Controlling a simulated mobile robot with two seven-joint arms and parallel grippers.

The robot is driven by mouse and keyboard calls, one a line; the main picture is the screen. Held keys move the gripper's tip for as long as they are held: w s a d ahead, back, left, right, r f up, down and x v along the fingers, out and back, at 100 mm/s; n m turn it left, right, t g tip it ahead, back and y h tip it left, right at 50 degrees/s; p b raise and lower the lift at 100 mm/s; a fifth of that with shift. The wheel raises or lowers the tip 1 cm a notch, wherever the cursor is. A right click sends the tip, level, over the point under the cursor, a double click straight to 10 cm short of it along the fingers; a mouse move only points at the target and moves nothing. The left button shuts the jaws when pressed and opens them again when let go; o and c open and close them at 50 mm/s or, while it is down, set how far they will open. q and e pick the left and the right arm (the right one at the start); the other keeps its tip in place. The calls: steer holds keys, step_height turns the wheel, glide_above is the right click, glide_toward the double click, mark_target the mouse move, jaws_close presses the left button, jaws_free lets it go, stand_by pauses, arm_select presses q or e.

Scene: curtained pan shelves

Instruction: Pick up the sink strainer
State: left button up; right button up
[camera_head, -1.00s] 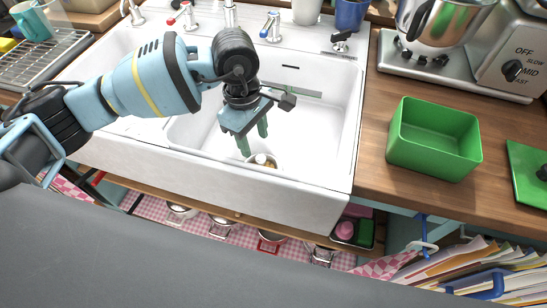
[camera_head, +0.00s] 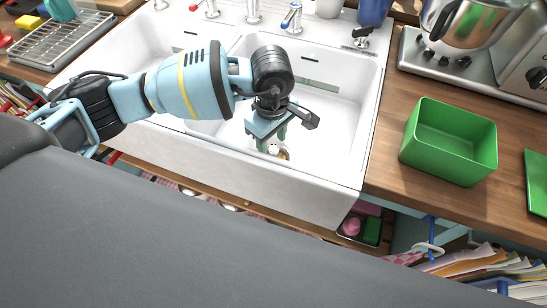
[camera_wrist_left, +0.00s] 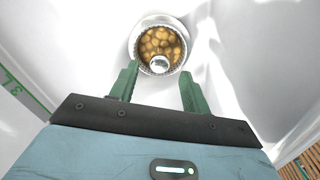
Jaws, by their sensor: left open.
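The sink strainer (camera_wrist_left: 160,44) is a round metal basket with brownish bits in it and a shiny knob at its near side. It sits at the bottom of the right basin of the white sink (camera_head: 335,115), and in the head view the strainer (camera_head: 284,154) is partly hidden by my gripper. My left gripper (camera_wrist_left: 158,84) is open, with its green fingers apart and nothing between them. In the wrist view the strainer lies just beyond the fingertips. In the head view the left gripper (camera_head: 272,146) points down into the basin. My right gripper is not in view.
A green box (camera_head: 450,140) stands on the wooden counter right of the sink. Taps (camera_head: 292,18) line the sink's back edge. The sink's front wall (camera_head: 240,180) is close below my left arm. A dish rack (camera_head: 62,40) stands at the far left.

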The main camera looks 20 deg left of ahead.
mark_target(274, 148)
arm_select(q)
steer(key=f, duration=0.3)
steer(key=shift+d+f, duration=0.2)
steer(key=shift+f, duration=0.1)
steer(key=shift+c, duration=0.2)
jaws_close()
